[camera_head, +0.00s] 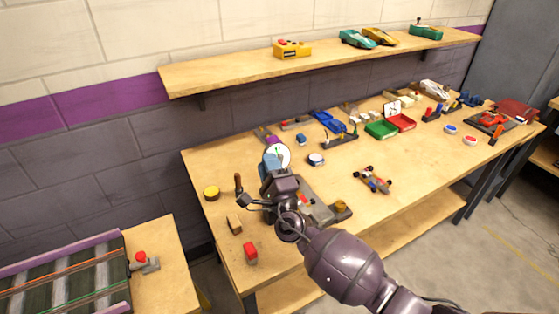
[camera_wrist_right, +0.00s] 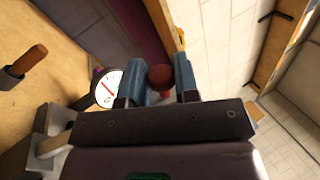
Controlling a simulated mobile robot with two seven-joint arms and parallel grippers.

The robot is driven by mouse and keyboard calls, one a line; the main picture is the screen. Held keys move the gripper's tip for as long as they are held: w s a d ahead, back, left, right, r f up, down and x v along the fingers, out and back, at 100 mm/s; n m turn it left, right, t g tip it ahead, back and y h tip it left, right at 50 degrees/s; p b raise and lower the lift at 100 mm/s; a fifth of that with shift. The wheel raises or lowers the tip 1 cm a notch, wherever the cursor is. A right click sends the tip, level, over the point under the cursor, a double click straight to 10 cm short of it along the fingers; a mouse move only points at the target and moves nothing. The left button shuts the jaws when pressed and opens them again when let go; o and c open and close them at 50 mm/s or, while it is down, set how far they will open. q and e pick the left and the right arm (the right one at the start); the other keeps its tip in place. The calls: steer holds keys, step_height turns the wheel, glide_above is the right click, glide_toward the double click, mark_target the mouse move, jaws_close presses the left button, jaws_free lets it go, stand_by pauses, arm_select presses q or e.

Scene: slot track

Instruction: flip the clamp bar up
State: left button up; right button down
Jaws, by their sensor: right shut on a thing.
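My right gripper (camera_head: 272,163) is over the left part of the workbench, in front of a white dial. In the right wrist view its two blue fingers (camera_wrist_right: 160,82) are on either side of a round dark red knob (camera_wrist_right: 160,76), and the gripper is shut on it. The knob appears to be the end of the clamp bar; the rest of the bar is hidden behind the gripper. A grey fixture base (camera_head: 318,207) shows beside my right arm, partly covered by it. My left gripper is out of view.
The white dial (camera_wrist_right: 107,88) is close to the fingers. A wooden handle (camera_head: 238,183) stands left of the gripper. A shelf (camera_head: 230,76) runs above.

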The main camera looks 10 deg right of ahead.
steer(key=shift+s+a+f+n+y, duration=0.1)
steer(key=shift+s+a+n+y, duration=0.2)
steer(key=shift+a+n+y, duration=0.5)
steer(key=shift+a+n, duration=0.1)
steer(key=shift+n, duration=0.2)
steer(key=c, duration=0.9)
jaws_free()
steer(key=b+v, duration=0.1)
steer(key=v, duration=1)
steer(key=shift+a+r, duration=0.1)
steer(key=shift+r, duration=0.1)
